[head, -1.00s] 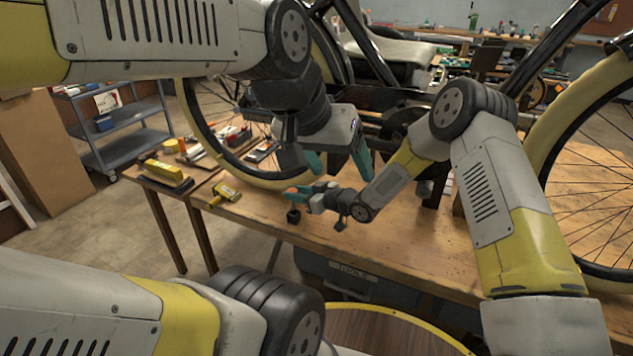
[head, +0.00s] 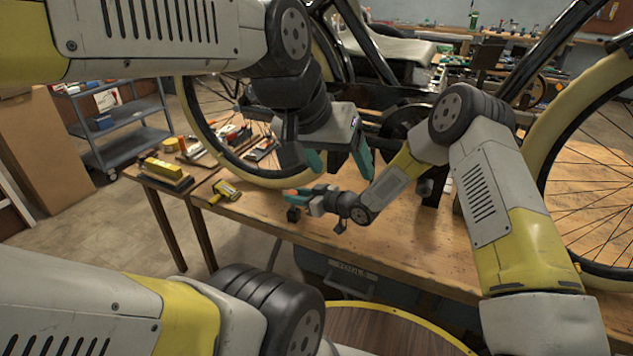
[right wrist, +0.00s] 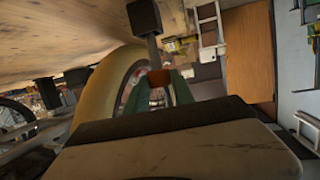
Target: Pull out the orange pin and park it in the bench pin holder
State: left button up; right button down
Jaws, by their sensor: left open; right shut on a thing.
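My right gripper (head: 297,193) is low over the front of the wooden bench, shut on the orange pin (head: 290,192). In the right wrist view the orange pin (right wrist: 160,78) sits between the green fingertips. A grey shaft (right wrist: 153,50) runs from it toward a black block (right wrist: 145,16), perhaps the pin holder. In the head view the black block (head: 293,214) is directly below the orange end. I cannot tell whether the shaft is seated in the block. My left gripper (head: 338,162) is open and empty above and right of the right gripper, fingers pointing down.
The wooden bench (head: 420,245) carries the trike, whose wheel (head: 190,110) stands behind my grippers. A yellow tool (head: 224,191) lies left of the black block. A side table with a yellow-topped block (head: 164,168) is further left.

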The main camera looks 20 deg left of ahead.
jog(key=shift+f, duration=1.45)
jog(key=c, duration=1)
grip_release()
jog(key=shift+d, duration=0.1)
jog(key=v, duration=0.7)
jog(key=shift+d, duration=0.3)
jog(key=shift+s, duration=0.15)
